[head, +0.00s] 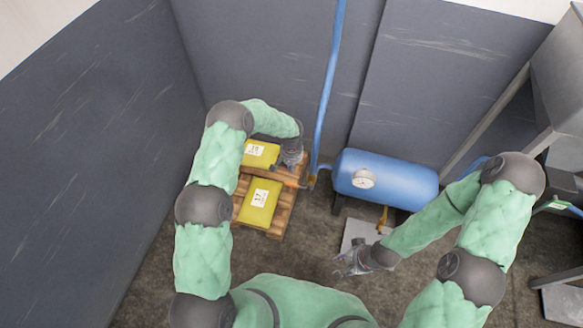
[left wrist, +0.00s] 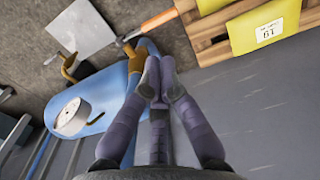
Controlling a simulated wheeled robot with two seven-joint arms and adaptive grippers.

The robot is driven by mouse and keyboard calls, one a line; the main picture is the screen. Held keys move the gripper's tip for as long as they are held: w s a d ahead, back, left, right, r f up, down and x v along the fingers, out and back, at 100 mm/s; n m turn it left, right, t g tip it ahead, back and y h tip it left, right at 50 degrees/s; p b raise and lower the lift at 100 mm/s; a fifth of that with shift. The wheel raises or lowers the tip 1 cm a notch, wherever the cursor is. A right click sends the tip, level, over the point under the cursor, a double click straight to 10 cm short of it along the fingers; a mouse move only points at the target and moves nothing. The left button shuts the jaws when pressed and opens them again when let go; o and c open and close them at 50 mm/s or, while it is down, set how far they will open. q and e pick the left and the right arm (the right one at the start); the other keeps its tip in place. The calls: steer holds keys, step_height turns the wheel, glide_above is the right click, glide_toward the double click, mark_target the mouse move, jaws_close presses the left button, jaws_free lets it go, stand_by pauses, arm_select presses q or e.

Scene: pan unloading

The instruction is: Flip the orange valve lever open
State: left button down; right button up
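The orange valve lever (head: 291,182) sticks out to the left of the valve at the foot of the blue pipe, by the pallet. In the left wrist view the lever (left wrist: 150,23) lies beyond my fingertips, with the brass-coloured valve body (left wrist: 143,48) just behind them. My left gripper (head: 291,165) hangs over the pallet side, close to the lever. In the left wrist view its fingertips (left wrist: 158,75) are drawn close together with nothing seen between them. Whether they touch the valve is unclear. My right gripper (head: 348,262) is apart, low in front of the tank, its fingers spread and empty.
The blue tank (head: 400,175) with a round white gauge (head: 364,179) stands right of the valve. The blue pipe (head: 329,90) rises along the wall. Yellow packages (head: 260,200) lie on a wooden pallet (head: 276,226) at left. A grey plate (head: 357,232) lies on the floor.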

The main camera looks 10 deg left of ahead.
mark_target(291, 184)
arm_select(q)
step_height(291, 184, down, 11)
steer(key=b, duration=0.3)
steer(key=shift+r+b, duration=0.1)
steer(key=shift+b, duration=0.2)
arm_select(e)
step_height(291, 184, down, 4)
arm_select(q)
steer(key=shift+s, duration=0.1)
arm_select(e)
steer(key=shift+r, duration=0.1)
